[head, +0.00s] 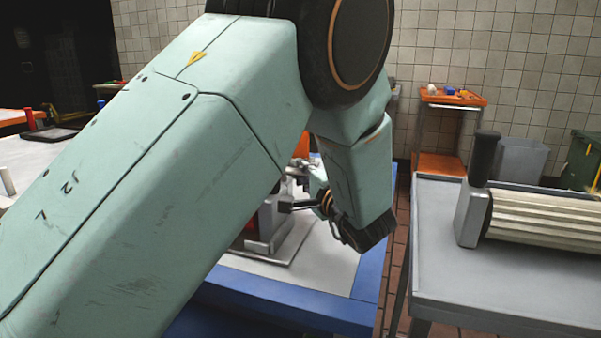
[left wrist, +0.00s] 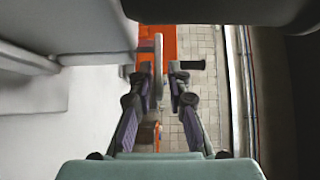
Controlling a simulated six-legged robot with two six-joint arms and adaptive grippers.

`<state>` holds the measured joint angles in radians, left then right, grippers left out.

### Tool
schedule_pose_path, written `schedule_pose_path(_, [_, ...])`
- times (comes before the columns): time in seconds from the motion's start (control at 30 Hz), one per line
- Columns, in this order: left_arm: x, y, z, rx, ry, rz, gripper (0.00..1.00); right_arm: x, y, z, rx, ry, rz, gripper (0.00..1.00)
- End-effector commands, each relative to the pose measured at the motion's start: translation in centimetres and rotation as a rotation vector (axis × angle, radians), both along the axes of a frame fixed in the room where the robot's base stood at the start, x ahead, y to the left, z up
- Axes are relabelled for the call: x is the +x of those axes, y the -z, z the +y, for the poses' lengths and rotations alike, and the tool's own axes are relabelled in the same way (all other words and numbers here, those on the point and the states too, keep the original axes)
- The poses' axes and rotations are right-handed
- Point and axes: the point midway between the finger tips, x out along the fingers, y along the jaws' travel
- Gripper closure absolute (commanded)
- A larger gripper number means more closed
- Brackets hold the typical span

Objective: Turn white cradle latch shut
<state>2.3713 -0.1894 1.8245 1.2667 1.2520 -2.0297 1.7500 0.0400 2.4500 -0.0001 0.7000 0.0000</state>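A thin pale grey upright piece (left wrist: 158,68), possibly the latch, stands between the fingertips of my left gripper (left wrist: 157,78) in the left wrist view. The fingers are apart. A gap shows at the right finger, and I cannot tell whether the left finger touches the piece. In the head view my left gripper (head: 292,205) reaches left to a grey metal fixture (head: 266,228) on a plate on the blue-edged table (head: 335,310). My left arm hides much of the fixture, and the latch cannot be made out there. My right gripper is not in view.
A grey table (head: 440,270) at right holds a ribbed cream roller (head: 545,218) with a black handle (head: 484,158). An orange-topped cart (head: 440,161) and grey bin (head: 520,160) stand behind. A tiled floor gap separates the two tables.

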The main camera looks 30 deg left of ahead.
Motion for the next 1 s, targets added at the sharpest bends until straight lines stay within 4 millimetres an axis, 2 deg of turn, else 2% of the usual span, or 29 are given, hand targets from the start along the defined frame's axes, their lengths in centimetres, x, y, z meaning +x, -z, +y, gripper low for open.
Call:
schedule_pose_path(0.2, [0.0, 0.0, 0.1, 0.000, 0.000, 0.000, 1.00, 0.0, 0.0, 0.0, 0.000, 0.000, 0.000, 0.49])
schedule_pose_path(0.63, [0.0, -0.1, 0.3, 0.001, 0.010, 0.001, 1.00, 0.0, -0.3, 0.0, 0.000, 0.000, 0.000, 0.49])
schedule_pose_path(1.0, [-0.7, -0.3, 0.3, -0.001, 0.171, 0.005, 1.00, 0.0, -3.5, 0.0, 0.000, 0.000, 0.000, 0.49])
